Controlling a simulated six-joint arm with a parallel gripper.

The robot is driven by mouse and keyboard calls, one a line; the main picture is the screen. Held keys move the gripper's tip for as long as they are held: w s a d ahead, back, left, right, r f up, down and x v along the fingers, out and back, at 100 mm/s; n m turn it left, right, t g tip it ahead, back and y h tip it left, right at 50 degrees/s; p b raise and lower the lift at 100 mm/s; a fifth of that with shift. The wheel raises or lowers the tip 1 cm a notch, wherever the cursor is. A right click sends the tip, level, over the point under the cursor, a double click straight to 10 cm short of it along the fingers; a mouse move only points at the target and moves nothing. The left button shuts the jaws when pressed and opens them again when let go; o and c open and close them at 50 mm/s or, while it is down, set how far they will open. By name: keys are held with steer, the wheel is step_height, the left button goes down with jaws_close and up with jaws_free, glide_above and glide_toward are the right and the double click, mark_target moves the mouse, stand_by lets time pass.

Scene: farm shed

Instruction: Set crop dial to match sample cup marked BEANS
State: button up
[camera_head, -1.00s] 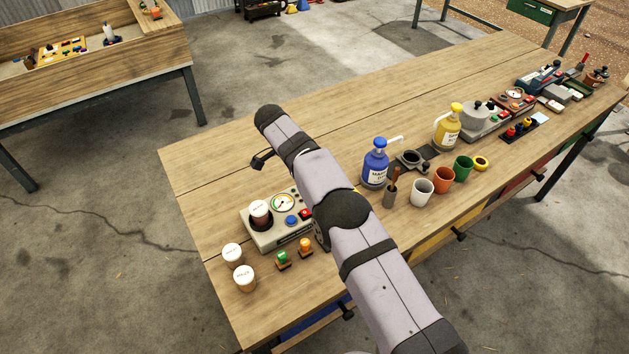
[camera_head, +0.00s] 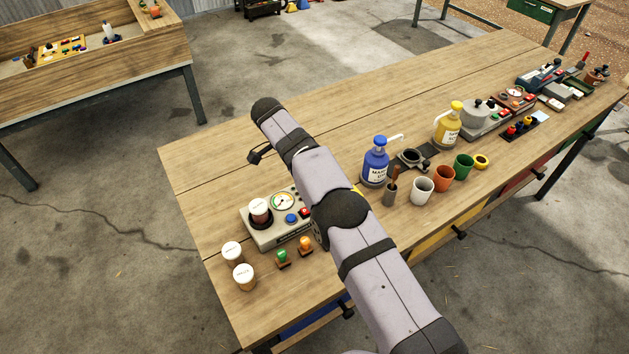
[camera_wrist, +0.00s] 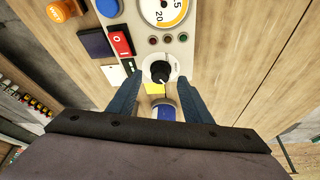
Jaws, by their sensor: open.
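The grey meter box (camera_head: 292,238) stands at the near left of the bench. A cup with a white lid (camera_head: 260,208) stands on it. Two more white-lidded cups (camera_head: 232,253) (camera_head: 244,277) stand to its left; their lettering is too small to read. In the wrist view a black knob (camera_wrist: 160,71) with a pale pointer mark sits on the box's panel, below the gauge (camera_wrist: 163,9). My gripper (camera_wrist: 159,80) is open, with its blue fingers to either side of the knob's lower area. I cannot tell whether they touch it. My arm hides the knob in the head view.
A red rocker switch (camera_wrist: 121,43) and blue button (camera_wrist: 108,7) lie left of the knob. Green (camera_head: 282,258) and orange (camera_head: 305,246) buttons stand before the box. A blue pump bottle (camera_head: 375,163) and several cups stand to the right. Bare bench lies behind.

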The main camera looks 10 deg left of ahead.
steer(key=p+v, duration=0.2)
steer(key=v, duration=0.3)
steer(key=shift+d+p, duration=0.15)
steer(key=shift+p, duration=0.25)
steer(key=shift+s+a+r+p, duration=0.2)
steer(key=shift+r+p, duration=0.3)
steer(key=shift+p, duration=0.65)
steer(key=shift+a, duration=0.1)
steer(key=shift+w, duration=0.1)
steer(key=s+d+r+n+g+y, duration=0.1)
steer(key=s+d+r+n, duration=0.2)
steer(key=d, duration=0.7)
steer(key=s+d+r+n+g+y, duration=0.1)
steer(key=d+r+n, duration=0.25)
steer(key=d, duration=0.65)
steer(key=s+d+f+n, duration=0.1)
steer(key=s+d, duration=0.3)
steer(key=s, duration=0.4)
steer(key=s+d+f+n+y, duration=0.1)
steer(key=s+d+n, duration=0.1)
steer(key=s+d, duration=0.2)
steer(key=s+d+f+n+y, duration=0.1)
steer(key=s+d+n, duration=0.1)
steer(key=s, duration=0.9)
steer(key=shift+s+d+f+n, duration=0.35)
steer(key=shift+s+d+f, duration=0.05)
steer(key=shift+d, duration=0.5)
